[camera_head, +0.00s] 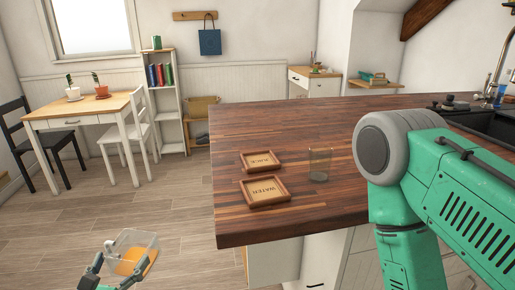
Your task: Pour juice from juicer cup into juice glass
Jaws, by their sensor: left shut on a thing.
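The juicer cup (137,243) is a clear, boxy container with orange juice low inside it, at the bottom left. My left gripper (109,262) is shut on its left side and holds it in the air over the floor, left of the counter. The cup looks somewhat tilted. A clear glass (320,164) stands upright on the wooden counter and looks empty. It is right of two wooden trays, one marked JUICE (261,168) and one marked WATER (265,203). My right arm fills the right side; its gripper is out of view.
The dark wooden counter (300,222) has its near left corner between the cup and the glass. A sink with a tap (495,70) is at the far right. A table (82,108) with chairs and potted plants stands back left. The counter's middle is clear.

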